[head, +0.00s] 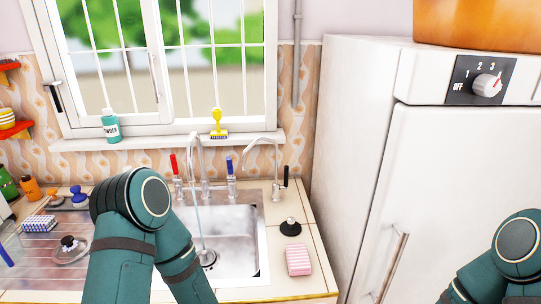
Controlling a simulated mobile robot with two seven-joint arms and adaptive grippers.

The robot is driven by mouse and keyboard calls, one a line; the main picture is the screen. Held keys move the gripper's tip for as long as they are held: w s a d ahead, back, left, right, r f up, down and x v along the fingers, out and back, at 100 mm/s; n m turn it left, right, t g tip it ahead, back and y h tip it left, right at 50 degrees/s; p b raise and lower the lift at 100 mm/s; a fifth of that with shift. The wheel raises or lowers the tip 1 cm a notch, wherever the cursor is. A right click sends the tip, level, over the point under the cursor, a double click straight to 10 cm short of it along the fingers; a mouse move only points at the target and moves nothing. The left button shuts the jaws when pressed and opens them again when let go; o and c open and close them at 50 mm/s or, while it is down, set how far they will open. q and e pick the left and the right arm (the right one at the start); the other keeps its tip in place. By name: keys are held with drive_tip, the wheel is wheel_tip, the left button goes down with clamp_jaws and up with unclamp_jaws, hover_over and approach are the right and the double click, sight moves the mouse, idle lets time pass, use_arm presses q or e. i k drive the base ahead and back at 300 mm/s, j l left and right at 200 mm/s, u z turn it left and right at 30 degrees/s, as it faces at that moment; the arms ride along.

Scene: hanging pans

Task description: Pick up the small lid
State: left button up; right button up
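Two lid-like things show in the head view, and I cannot tell for certain which is the small lid. A small round black piece with a pale knob (290,228) lies on the counter right of the sink. A wider lid with a black knob (70,250) lies on the left side, on the ribbed drainer. My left arm's teal links cover the left part of the sink, between these two. My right arm's links show only at the bottom right corner, in front of the fridge. Neither gripper is in view.
Water runs from the tap (195,150) into the metal sink (240,235). A pink striped block (299,260) lies near the black piece. A blue-patterned block (38,224) lies at the left. The white fridge (350,130) with its handle (393,267) bounds the right side.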

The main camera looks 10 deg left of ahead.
sight(71, 249)
drive_tip(key=k+j, duration=0.1)
drive_tip(key=j, duration=0.5)
drive_tip(key=k+j, duration=0.1)
drive_tip(key=j, duration=0.5)
drive_tip(key=k+j, duration=0.1)
drive_tip(key=j, duration=0.5)
